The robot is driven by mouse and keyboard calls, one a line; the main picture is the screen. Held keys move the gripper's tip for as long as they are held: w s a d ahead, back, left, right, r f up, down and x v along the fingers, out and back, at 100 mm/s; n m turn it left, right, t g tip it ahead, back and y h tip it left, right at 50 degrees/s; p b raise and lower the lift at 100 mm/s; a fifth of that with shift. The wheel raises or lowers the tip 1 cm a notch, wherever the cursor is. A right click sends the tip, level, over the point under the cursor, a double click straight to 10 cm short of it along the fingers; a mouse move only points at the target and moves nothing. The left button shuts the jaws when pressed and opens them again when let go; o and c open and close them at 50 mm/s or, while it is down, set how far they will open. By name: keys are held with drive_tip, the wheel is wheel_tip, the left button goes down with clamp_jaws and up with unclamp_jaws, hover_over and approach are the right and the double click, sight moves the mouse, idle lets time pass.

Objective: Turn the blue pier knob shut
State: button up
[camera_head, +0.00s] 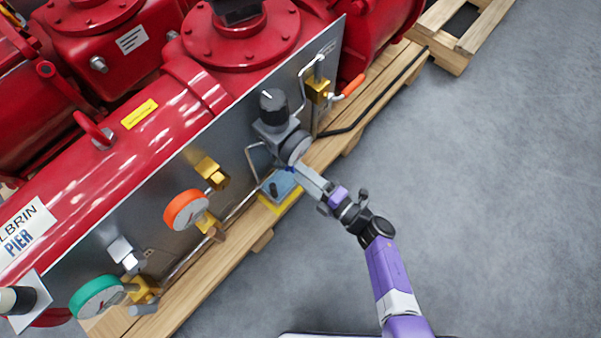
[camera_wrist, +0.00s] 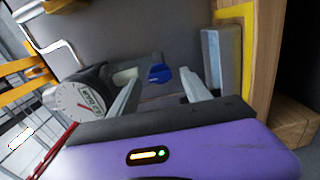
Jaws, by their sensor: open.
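The blue knob (camera_wrist: 161,74) shows in the wrist view, mounted on a grey stem in front of the grey panel. My gripper (camera_wrist: 160,82) is open, with one finger to the left of the knob and the other to the right. The knob appears in line with the gap, near the fingertips; I cannot tell whether either finger touches it. In the head view my gripper (camera_head: 303,175) reaches in beside the panel, just below a round grey gauge (camera_head: 296,147). Only a small blue patch of the knob shows there, mostly hidden by the gripper.
The gauge's white dial (camera_wrist: 84,106) is close to the left finger. A grey box on a yellow plate (camera_wrist: 246,50) stands right of the fingers. Orange (camera_head: 185,209) and green (camera_head: 98,297) round parts sit farther left along the panel. Floor at right is clear.

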drive_tip(key=shift+w+a, duration=0.35)
drive_tip(key=shift+a, duration=0.15)
clamp_jaws()
